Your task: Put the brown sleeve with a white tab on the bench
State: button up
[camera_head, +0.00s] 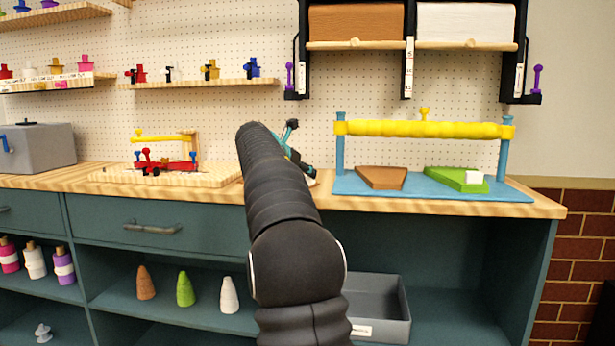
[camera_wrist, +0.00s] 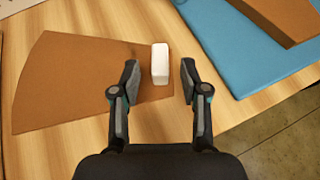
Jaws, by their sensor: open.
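The brown sleeve (camera_wrist: 75,80) lies flat on the wooden bench (camera_wrist: 105,20) in the wrist view. Its white tab (camera_wrist: 160,62) stands at the right end of the sleeve. My gripper (camera_wrist: 160,75) is open, with one finger on each side of the tab and a gap showing on both sides. In the head view my arm hides most of this spot, and only part of my gripper (camera_head: 294,150) shows past it.
A blue mat (camera_head: 350,186) to the right holds another brown sleeve (camera_head: 381,177) and a green sleeve (camera_head: 452,179) with a white tab, under a yellow bar (camera_head: 424,129). A wooden board (camera_head: 215,175) with a red fixture (camera_head: 165,166) stands left. The bench's front edge is close.

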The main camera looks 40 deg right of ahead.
jog(key=v, duration=0.8)
jog(key=shift+a, duration=0.15)
jog(key=s+a+f+m+t+y, duration=0.1)
jog(key=s+a+f+m+y, duration=0.2)
jog(key=s+a+f+m, duration=0.6)
jog(key=s+a+f+m+t+y, duration=0.1)
jog(key=s+a+f+m+y, duration=0.2)
jog(key=s+a, duration=0.7)
jog(key=s+a+f+m+y, duration=0.5)
jog(key=s+a+f+m, duration=0.4)
jog(key=s+a+f, duration=0.4)
jog(key=a+f, duration=0.3)
jog(key=shift+s+f+m+y, duration=0.3)
jog(key=shift+s+f, duration=0.05)
